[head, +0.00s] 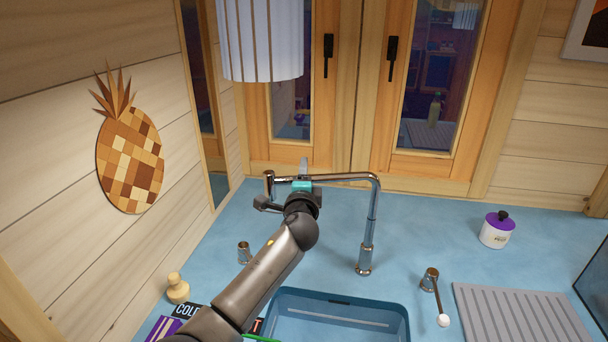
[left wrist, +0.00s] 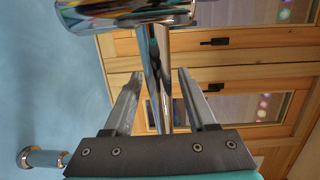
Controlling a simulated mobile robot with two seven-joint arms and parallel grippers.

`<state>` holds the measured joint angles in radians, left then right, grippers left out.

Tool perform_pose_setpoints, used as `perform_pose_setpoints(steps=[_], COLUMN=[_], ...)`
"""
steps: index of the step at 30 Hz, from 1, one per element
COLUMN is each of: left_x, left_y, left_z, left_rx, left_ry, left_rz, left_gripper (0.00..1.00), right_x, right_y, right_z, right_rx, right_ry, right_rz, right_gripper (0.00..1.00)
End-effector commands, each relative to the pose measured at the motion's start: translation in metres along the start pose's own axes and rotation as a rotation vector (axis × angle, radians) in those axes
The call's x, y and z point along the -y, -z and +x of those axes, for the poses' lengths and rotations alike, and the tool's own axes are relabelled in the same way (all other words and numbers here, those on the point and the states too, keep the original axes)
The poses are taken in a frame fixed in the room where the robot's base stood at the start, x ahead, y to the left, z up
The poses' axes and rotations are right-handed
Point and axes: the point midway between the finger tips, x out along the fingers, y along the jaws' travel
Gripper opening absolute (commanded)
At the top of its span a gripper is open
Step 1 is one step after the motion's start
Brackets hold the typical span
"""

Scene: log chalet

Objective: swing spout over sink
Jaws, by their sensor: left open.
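The chrome spout (head: 345,177) rises from its post (head: 366,245) behind the sink. Its arm reaches left, with the outlet end (head: 269,184) above the counter behind the basin. The blue sink basin (head: 398,312) is at the bottom, partly hidden by my left arm. My left gripper (head: 284,187) is at the spout's outlet end. In the left wrist view my left gripper (left wrist: 160,76) is open, and the spout's pipe (left wrist: 158,85) runs between its fingers with gaps visible on both sides. My right gripper is out of view.
A lever handle (head: 430,280) and a grey ridged drainboard (head: 520,315) are right of the sink. A purple-lidded pot (head: 497,230) stands farther right. A small chrome fitting (head: 244,253) and a wooden knobbed item (head: 177,288) are at left. Windows (head: 430,80) stand behind the counter.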

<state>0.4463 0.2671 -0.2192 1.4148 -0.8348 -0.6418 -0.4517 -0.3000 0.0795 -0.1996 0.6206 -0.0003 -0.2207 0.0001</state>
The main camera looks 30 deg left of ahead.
Motion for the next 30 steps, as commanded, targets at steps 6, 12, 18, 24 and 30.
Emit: perform_pose_setpoints(steps=[6,12,18,24,30], left_x=[-0.0001,0.0001,0.0001,0.0000,-0.0003], left_y=[0.0000,0.0002,0.0002,0.0002,0.0002], left_z=[0.0056,0.0056,0.0055,0.0054,0.0053], left_rx=[0.000,0.000,0.000,0.000,0.000], left_ry=[-0.001,0.000,0.000,-0.001,-0.001], left_rz=[0.000,0.000,-0.001,0.000,0.000], left_gripper=[0.57,0.57,0.37,0.14,0.00], right_x=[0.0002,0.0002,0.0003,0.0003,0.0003], right_y=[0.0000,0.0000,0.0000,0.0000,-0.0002], right_z=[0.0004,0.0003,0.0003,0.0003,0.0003], right_rx=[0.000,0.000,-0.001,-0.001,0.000], right_ry=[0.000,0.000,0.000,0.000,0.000], right_rz=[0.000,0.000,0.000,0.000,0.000], right_gripper=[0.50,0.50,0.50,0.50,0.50])
